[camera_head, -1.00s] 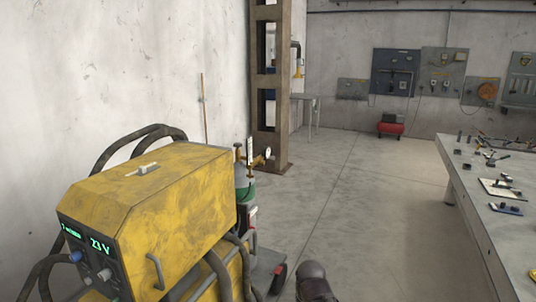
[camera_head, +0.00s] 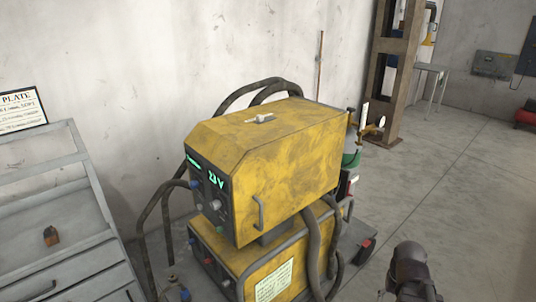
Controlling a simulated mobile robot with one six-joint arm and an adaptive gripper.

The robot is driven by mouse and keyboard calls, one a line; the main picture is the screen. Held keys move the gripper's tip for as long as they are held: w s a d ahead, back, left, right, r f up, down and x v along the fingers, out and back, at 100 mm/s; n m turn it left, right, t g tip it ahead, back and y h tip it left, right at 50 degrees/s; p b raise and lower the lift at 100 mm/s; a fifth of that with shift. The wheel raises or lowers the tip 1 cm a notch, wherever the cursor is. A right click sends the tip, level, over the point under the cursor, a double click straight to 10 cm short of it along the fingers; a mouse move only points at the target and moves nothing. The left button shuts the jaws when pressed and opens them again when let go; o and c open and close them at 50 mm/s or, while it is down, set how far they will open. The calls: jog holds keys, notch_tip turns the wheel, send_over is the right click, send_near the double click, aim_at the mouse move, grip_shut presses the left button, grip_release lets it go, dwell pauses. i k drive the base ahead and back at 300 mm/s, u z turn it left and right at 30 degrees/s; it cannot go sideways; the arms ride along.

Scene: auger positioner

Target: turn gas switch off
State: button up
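A yellow welding machine (camera_head: 270,150) stands by the wall in the middle of the camera_head view. Its dark front panel shows a green "23 V" readout and several knobs. Behind its right side is a gas cylinder (camera_head: 351,158) with a green band, a brass regulator (camera_head: 372,127) and a gauge at its top. I cannot make out which part is the gas switch. A dark rounded part of my arm shows at the bottom right, apart from the machine. My gripper's fingers are not visible.
A grey metal cabinet (camera_head: 90,190) with drawers stands left of the machine. Dark hoses (camera_head: 318,250) hang in front of it. A brown steel column (camera_head: 398,70) and a small table (camera_head: 432,70) stand behind.

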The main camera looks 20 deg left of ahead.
aim_at(219, 229)
jog(key=z, duration=1.25)
jog(key=k, duration=0.1)
jog(key=u, duration=2.65)
